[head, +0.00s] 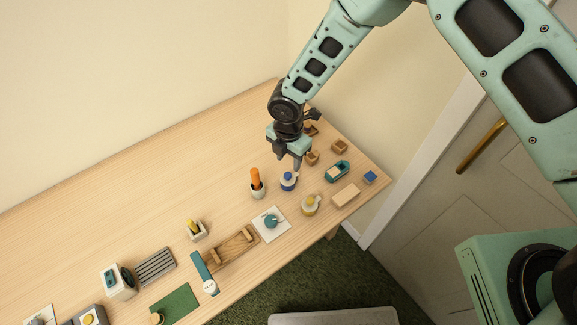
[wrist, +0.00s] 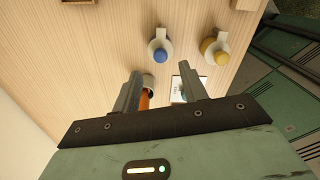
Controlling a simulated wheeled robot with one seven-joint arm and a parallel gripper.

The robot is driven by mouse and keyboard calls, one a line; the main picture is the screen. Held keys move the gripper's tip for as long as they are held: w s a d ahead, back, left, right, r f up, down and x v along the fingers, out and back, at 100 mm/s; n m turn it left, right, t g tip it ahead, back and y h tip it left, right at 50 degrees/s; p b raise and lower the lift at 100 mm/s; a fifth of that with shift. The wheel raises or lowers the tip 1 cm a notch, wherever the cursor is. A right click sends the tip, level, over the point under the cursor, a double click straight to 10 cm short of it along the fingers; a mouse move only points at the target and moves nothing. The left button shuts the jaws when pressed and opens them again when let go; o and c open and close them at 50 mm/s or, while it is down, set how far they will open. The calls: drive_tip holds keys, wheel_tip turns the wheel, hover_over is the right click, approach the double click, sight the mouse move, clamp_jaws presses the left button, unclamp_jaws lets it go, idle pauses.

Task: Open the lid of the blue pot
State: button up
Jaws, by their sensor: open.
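The blue pot (head: 288,181) is a small pale pot with a blue lid, standing upright on the wooden table. In the wrist view the blue pot (wrist: 161,48) sits beyond my fingertips, with its lid on and a pale tab pointing away from me. My gripper (head: 297,163) is open, empty and pointing down just above and behind the blue pot in the head view. In the wrist view the two fingers of my gripper (wrist: 163,80) are spread apart, and the pot is not between them.
A similar pot with a yellow lid (head: 309,204) stands close by; it also shows in the wrist view (wrist: 215,49). A cup with an orange stick (head: 257,184) is on the other side. Wooden blocks (head: 339,146) and a teal case (head: 337,171) are near the corner.

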sight(288, 173)
drive_tip(key=shift+f+p, duration=0.65)
drive_tip(key=shift+f, duration=2.35)
clamp_jaws()
